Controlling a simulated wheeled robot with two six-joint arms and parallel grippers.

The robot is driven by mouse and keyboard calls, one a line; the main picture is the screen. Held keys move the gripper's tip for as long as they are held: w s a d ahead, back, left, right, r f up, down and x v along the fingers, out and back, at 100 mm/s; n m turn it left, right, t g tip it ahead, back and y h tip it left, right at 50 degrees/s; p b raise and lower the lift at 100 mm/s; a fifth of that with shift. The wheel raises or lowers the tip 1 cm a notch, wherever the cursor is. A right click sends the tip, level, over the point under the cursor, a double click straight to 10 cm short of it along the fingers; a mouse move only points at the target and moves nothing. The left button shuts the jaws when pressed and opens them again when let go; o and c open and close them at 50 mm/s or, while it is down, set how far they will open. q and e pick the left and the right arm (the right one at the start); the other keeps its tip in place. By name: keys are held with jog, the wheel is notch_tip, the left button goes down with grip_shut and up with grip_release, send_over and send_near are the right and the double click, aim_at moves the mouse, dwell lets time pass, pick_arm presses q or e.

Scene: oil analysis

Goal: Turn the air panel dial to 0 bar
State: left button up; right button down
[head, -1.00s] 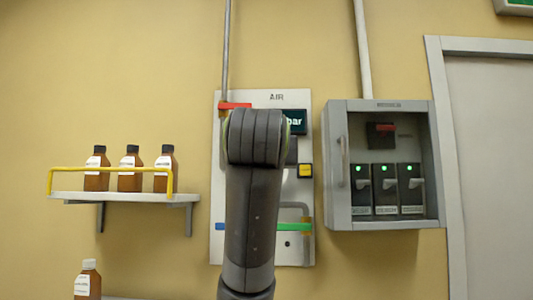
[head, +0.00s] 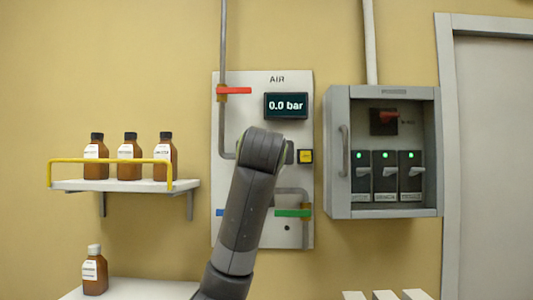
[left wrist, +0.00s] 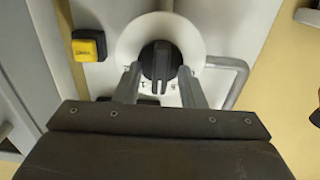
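The air panel (head: 230,120) is on the yellow wall, and its display (head: 286,106) reads 0.0 bar. In the left wrist view the black dial (left wrist: 160,60) sits on a round white face with its grip bar roughly upright in the picture. My left gripper (left wrist: 160,72) has its fingers apart, one on each side of the dial and very close to it; I cannot tell whether they touch it. In the head view my left arm hides the dial and the gripper. My right gripper is in neither view.
A yellow button (head: 306,156), a red-handled valve (head: 234,91) and a green handle (head: 292,213) are close to the dial. A grey open cabinet (head: 337,200) with switches hangs on the right. A shelf (head: 120,186) with brown bottles is on the left.

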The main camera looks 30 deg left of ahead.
pick_arm(q)
jog(key=c, duration=0.7)
grip_shut()
jog(key=shift+s+a+f+n+b, duration=0.1)
jog(key=shift+f+n+b, duration=0.05)
jog(key=shift+n+b, duration=3.15)
jog(key=shift+a+f+n+b, duration=0.1)
jog(key=shift+n+b, duration=2.65)
jog(key=shift+n, duration=1.05)
